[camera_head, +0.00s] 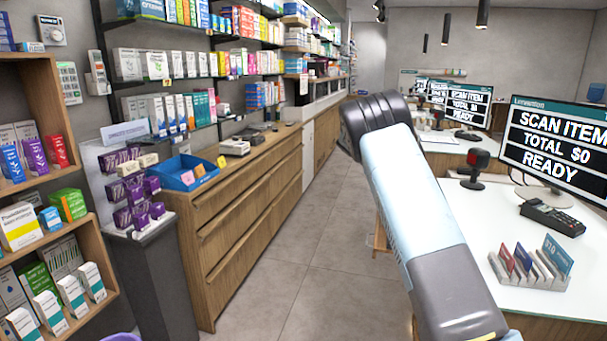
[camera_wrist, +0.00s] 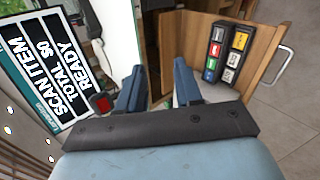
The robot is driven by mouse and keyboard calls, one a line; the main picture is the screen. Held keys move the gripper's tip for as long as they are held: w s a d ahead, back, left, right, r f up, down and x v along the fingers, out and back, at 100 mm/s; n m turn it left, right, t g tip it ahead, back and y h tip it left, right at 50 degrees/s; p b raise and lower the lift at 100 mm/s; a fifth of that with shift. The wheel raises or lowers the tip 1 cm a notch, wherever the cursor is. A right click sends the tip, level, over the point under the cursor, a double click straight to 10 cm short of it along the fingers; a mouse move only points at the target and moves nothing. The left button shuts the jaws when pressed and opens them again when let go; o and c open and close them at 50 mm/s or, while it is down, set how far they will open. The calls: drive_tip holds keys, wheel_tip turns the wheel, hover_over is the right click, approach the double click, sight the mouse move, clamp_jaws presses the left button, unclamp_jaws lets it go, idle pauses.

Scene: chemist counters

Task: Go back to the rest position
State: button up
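My gripper (camera_wrist: 156,88) shows in the wrist view with its two blue-grey fingers apart and nothing between them. It is near the checkout counter, with the counter's wooden side behind the fingers. In the head view my arm rises across the right of the picture over the aisle beside the counter. My gripper itself does not show in the head view.
The checkout counter (camera_head: 480,222) on the right bears a screen (camera_head: 560,145), a card terminal (camera_head: 552,216), a scanner (camera_head: 474,168) and a card holder (camera_head: 530,268). Wooden drawers (camera_head: 245,215) and stocked shelves (camera_head: 45,180) line the left. The aisle floor (camera_head: 335,230) is clear.

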drive_tip(key=s+r+t+y, duration=0.1)
drive_tip(key=s+r+y, duration=0.1)
drive_tip(key=s+r, duration=0.45)
drive_tip(key=s+r+t+y, duration=0.1)
drive_tip(key=s+r+y, duration=0.25)
drive_tip(key=s, duration=0.65)
drive_tip(key=s+r+t+y, duration=0.1)
drive_tip(key=s+r+t, duration=0.1)
drive_tip(key=s+r, duration=0.5)
drive_tip(key=s+a+f+t+y, duration=0.1)
drive_tip(key=s+a, duration=0.1)
drive_tip(key=s, duration=0.7)
drive_tip(key=s+a+f+n+t+y, duration=0.1)
drive_tip(key=s+a, duration=0.2)
drive_tip(key=s, duration=0.7)
drive_tip(key=s+a+f+t+y, duration=0.1)
drive_tip(key=s+a+f+t, duration=0.1)
drive_tip(key=s, duration=0.8)
drive_tip(key=shift+a, duration=0.5)
drive_tip(key=shift+s+f, duration=0.1)
drive_tip(key=shift+s, duration=0.1)
